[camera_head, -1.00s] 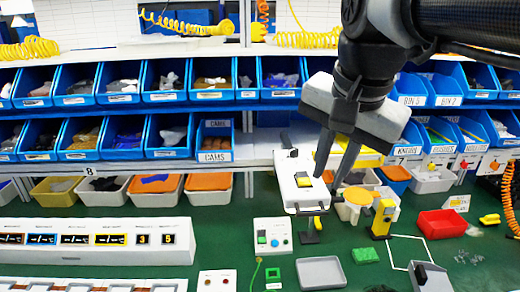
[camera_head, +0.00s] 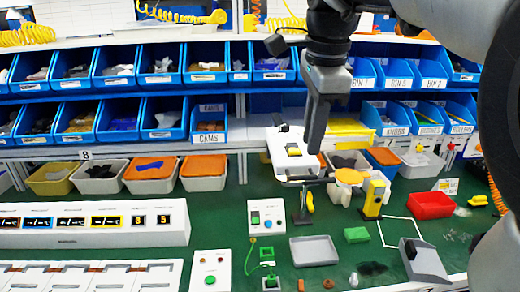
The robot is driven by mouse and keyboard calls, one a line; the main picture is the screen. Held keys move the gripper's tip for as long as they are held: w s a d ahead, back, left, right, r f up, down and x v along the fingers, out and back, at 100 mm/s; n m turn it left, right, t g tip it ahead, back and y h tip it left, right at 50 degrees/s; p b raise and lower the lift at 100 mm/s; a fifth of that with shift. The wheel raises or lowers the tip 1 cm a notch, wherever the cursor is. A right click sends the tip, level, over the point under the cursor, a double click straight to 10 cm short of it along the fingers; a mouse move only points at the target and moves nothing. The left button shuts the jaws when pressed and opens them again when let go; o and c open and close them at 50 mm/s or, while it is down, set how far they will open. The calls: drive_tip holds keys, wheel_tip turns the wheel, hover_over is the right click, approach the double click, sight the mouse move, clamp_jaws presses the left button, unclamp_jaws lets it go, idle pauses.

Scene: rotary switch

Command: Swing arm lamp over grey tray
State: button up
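The arm lamp's head appears to be the white, flat box with a yellow square on top (camera_head: 293,151), raised above the green bench behind the grey tray. A dark bar shows along its front edge. The grey tray (camera_head: 314,251) lies on the bench, nearer to me and slightly right of the lamp head, and looks empty. My gripper (camera_head: 316,146) points down at the right edge of the lamp head. It is seen side-on, so its fingers overlap and the gap between them is hidden. I cannot tell whether it touches the lamp.
A yellow block stand (camera_head: 374,195) and a yellow-topped round item (camera_head: 350,177) stand right of the lamp. A white button box (camera_head: 267,216) is left of the tray; a green block (camera_head: 356,234) is right of it. Blue bins fill the shelves behind.

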sight(306, 176)
drive_tip(key=f, duration=0.2)
drive_tip(key=w+f, duration=0.1)
drive_tip(key=f, duration=0.5)
drive_tip(key=shift+w+f+b, duration=0.1)
drive_tip(key=shift+w+b, duration=0.2)
drive_tip(key=shift+b, duration=0.1)
clamp_jaws()
